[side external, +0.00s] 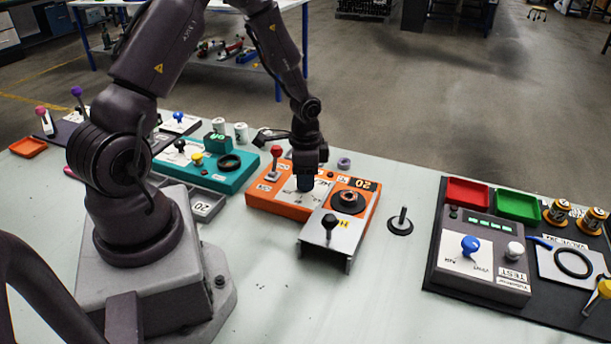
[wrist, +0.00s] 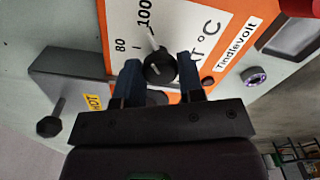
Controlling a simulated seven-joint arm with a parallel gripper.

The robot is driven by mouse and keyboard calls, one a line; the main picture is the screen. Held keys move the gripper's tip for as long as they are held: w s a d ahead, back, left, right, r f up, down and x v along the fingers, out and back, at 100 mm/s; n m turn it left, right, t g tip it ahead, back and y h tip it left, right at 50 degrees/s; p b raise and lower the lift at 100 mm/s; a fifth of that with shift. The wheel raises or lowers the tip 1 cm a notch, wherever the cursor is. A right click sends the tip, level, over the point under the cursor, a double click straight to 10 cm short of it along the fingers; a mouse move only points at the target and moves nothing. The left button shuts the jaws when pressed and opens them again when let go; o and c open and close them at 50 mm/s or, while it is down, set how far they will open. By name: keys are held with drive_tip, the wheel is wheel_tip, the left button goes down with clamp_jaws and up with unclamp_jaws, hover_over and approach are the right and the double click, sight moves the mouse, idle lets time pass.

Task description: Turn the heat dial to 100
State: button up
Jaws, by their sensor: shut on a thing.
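The heat dial is a round black knob with a white pointer (wrist: 160,68) on a white °C scale plate. In the wrist view the pointer tip lies close to the 100 label (wrist: 145,12), past the 80 label (wrist: 121,45). My gripper (wrist: 159,64) has its two dark blue fingers on either side of the knob, shut on it. In the side external view my gripper (side external: 305,183) points down onto the orange heat panel (side external: 278,208), and its fingers hide the dial there.
A red-topped lever (side external: 276,155) stands at the panel's left and a round black part (side external: 348,201) at its right. A grey bracket with a black knob (side external: 330,224) sits at the front. A teal panel (side external: 235,178) is behind left, a grey test box (side external: 482,260) far right.

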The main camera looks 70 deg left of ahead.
drive_tip(key=shift+m, duration=0.7)
drive_tip(key=o, duration=0.9)
wheel_tip(320, 180, up, 13)
idle(0.3)
